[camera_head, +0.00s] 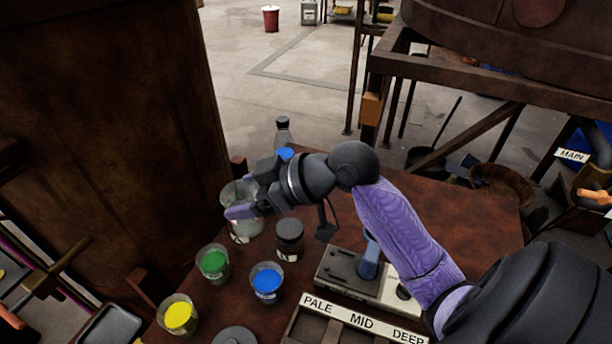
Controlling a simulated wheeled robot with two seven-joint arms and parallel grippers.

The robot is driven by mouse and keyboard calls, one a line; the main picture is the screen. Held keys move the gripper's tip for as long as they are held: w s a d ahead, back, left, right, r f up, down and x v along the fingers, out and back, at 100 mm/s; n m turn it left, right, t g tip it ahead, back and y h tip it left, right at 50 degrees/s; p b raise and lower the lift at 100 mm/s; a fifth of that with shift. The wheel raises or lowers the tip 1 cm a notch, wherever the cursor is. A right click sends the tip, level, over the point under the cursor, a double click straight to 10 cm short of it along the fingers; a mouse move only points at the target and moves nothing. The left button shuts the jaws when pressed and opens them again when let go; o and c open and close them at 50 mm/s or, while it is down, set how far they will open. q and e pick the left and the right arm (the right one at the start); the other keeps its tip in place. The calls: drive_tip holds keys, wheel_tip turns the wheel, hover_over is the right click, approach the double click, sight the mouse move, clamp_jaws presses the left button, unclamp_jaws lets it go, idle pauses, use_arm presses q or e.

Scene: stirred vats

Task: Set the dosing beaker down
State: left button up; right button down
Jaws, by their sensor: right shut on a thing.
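My right gripper (243,202) reaches in from the right across the table and is shut on a clear beaker (244,232) with a pale label. The fingers and wrist cover part of the beaker's rim and side. The beaker looks upright, low over or on the rust-brown table (440,205) near its left edge; I cannot tell whether its base touches the surface. My left gripper does not show.
Cups of green (214,262), blue (267,282) and yellow (179,316) stand in front. A dark-lidded jar (289,238) is right of the beaker, a capped bottle (283,133) behind. A scale-like device (352,275) and labelled rack (362,320) lie nearer. The table's right side is bare.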

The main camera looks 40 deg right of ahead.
drive_tip(key=w+d+f+m+g+h+b, duration=0.2)
drive_tip(key=w+d+m+g+h+b, duration=0.2)
drive_tip(key=d+m+h, duration=0.7)
drive_tip(key=w+d+f+m+g+h+b, duration=0.35)
drive_tip(key=d+m+h, duration=0.5)
drive_tip(key=m, duration=0.45)
drive_tip(key=shift+m+g, duration=0.3)
drive_tip(key=shift+g, duration=0.25)
drive_tip(key=f+b, duration=0.2)
drive_tip(key=f, duration=0.2)
drive_tip(key=f+b, duration=0.3)
drive_tip(key=f, duration=0.2)
drive_tip(key=a+f+b, duration=0.1)
drive_tip(key=f+b, duration=0.1)
drive_tip(key=f, duration=0.2)
drive_tip(key=shift+w+f, duration=0.2)
drive_tip(key=shift+f, duration=0.5)
drive_tip(key=shift+r, duration=0.15)
unclamp_jaws()
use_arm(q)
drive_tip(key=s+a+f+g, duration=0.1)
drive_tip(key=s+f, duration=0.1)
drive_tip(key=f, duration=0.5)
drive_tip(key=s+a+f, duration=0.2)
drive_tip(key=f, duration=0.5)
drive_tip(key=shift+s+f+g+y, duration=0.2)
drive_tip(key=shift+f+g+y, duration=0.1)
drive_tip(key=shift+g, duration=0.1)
